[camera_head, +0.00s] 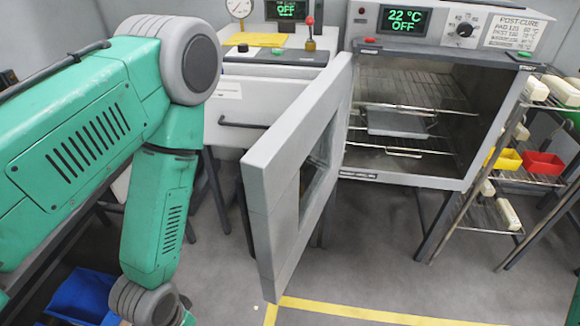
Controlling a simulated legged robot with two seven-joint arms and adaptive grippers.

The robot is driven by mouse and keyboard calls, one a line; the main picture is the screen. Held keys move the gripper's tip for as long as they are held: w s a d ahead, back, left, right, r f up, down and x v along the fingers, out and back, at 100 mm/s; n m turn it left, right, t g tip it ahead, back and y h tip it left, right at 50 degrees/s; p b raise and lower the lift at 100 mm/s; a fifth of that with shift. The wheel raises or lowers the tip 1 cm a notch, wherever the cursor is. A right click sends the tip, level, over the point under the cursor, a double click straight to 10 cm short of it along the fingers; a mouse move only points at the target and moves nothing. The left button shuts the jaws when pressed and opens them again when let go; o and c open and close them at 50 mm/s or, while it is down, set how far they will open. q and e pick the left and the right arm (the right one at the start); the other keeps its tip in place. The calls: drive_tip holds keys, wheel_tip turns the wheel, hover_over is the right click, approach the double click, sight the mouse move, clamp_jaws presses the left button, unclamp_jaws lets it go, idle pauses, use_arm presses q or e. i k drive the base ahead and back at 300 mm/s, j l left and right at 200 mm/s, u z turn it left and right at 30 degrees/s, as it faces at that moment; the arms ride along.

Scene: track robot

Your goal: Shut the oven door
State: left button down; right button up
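The oven (425,170) stands at the upper right with its cavity open to view. Inside are wire racks (400,88) and a flat grey plate (397,123). The oven door (265,195) is grey with a window and is swung wide open toward me, hinged at the cavity's left side. The oven's display (404,19) reads 22 °C OFF. My green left arm (75,130) comes in from the left and bends down, left of the door and apart from it in the picture. Its gripper is below the frame. My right gripper is out of view.
A wire shelf (505,182) with red and yellow bins and white blocks stands right of the oven. A bench with a drawer (235,110) is behind the door. A blue bin (82,298) is at lower left. Yellow tape (350,311) marks the otherwise clear floor in front.

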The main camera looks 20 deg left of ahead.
sight(278, 230)
drive_tip(key=i+j+z, duration=0.2)
drive_tip(key=j, duration=0.35)
drive_tip(key=i+j+z, duration=0.1)
drive_tip(key=j+z, duration=0.15)
drive_tip(key=j, duration=0.35)
drive_tip(key=j+z, duration=0.2)
drive_tip(key=j, duration=0.4)
